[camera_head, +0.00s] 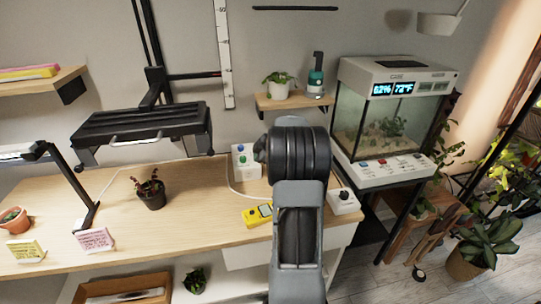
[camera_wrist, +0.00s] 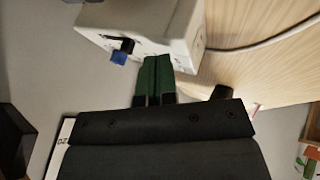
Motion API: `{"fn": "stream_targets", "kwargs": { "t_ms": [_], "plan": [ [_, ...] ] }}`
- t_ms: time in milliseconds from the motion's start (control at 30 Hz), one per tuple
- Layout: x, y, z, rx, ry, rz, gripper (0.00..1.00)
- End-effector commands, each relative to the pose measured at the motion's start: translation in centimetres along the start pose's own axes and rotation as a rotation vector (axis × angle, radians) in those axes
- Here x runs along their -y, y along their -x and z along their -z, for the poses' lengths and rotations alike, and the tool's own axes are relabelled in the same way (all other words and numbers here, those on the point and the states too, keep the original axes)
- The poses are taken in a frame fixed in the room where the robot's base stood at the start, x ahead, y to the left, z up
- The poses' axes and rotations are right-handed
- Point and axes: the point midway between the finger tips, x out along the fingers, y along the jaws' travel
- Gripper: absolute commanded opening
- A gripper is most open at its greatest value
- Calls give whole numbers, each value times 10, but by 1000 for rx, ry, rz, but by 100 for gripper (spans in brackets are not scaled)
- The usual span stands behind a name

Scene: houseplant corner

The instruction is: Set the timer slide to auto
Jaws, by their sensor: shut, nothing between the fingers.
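A white box (camera_head: 246,166), which I take for the timer, stands at the back of the wooden table, left of my arm, with a cable running from it. It also shows at the top of the wrist view (camera_wrist: 165,22), turned in the picture. A blue-tipped slide knob on a dark stem (camera_wrist: 121,51) sticks out of its face. My gripper (camera_wrist: 157,60) has green fingers, shut and empty. The fingertips are close to the box face, beside the blue knob and apart from it. Whether they touch the box I cannot tell. The slide's markings are not readable.
A yellow device (camera_head: 257,215) and a white box with a black knob (camera_head: 344,201) lie near the table's front edge. A potted plant (camera_head: 151,193) stands left under a black lamp (camera_head: 140,122). A glass terrarium (camera_head: 388,120) stands right.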

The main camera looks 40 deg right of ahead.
Motion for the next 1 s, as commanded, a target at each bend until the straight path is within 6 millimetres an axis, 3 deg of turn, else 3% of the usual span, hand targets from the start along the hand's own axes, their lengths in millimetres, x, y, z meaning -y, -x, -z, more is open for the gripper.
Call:
{"fn": "stream_targets", "kwargs": {
  "t_ms": [33,100,400,833,1000],
  "plan": [
    [-4,17,0,4,1,-12,0],
    [-4,31,2,1,3,-10,0],
    [-3,77,6,-1,9,-5,0],
    [-3,93,4,-1,-8,-4,0],
    [-2,92,2,8,-197,0,0]
  ]
}}
